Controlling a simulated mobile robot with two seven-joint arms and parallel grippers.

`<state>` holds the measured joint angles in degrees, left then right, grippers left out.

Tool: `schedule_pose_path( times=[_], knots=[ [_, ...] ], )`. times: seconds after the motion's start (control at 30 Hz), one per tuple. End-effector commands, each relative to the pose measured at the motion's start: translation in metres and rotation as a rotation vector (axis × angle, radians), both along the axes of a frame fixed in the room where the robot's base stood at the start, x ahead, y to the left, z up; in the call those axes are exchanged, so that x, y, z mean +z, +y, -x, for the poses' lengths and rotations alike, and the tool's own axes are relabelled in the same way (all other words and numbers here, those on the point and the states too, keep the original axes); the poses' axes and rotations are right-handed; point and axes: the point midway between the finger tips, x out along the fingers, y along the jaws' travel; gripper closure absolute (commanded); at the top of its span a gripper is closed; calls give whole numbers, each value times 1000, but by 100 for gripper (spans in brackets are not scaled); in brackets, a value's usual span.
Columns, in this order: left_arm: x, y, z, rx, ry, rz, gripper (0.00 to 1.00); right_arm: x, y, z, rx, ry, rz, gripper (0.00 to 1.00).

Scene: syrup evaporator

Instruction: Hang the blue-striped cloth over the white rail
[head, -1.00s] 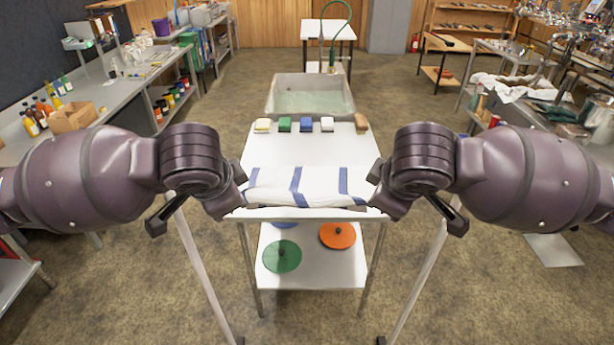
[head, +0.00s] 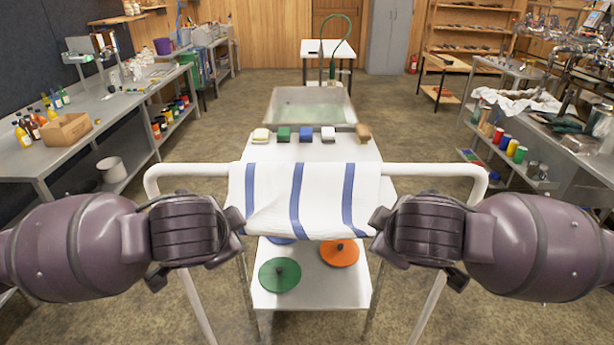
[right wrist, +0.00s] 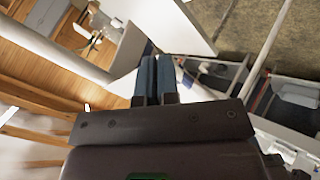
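The white cloth with blue stripes (head: 270,200) lies across the middle of the white rail (head: 425,170) in the head view. Its upper edge is at the rail's top bar and its near part hangs down in front, fairly flat. What hangs behind the rail is hidden. My left gripper (head: 238,220) is at the cloth's lower left corner, and my right gripper (head: 377,220) is at its lower right corner. Both appear closed on those corners. In the right wrist view the right fingers (right wrist: 156,78) are close together against the white cloth (right wrist: 155,30).
Behind the rail stands a small white table (head: 345,150) with several coloured blocks on top and round discs on its lower shelf. A sink (head: 345,118) stands beyond it. Workbenches line the left (head: 20,160) and right sides. The floor beside the rail is clear.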

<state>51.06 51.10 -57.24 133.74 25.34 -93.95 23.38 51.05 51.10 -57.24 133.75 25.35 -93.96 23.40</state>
Motion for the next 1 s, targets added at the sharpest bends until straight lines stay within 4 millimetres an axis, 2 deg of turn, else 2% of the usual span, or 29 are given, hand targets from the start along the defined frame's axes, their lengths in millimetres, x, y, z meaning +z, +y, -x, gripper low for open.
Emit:
schedule_pose_path(
  times=[0.1, 0.47, 0.5, 0.73, 1.0],
  knots=[
    [-7, 3, -1, 9, -9, -5, 100, -8, -3, 0, -9, -9, 6, 100],
    [-7, 3, -1, 10, -19, -4, 100, -7, -3, 0, -9, -17, 5, 100],
    [-7, 3, -1, 10, -19, -4, 93, -7, -3, 0, -9, -17, 5, 93],
    [-7, 1, 0, 5, -18, -1, 57, -7, -1, 0, -4, -18, 2, 58],
    [-7, 1, 0, 2, -17, 0, 57, -7, 0, 0, -2, -17, 0, 57]
  ],
)
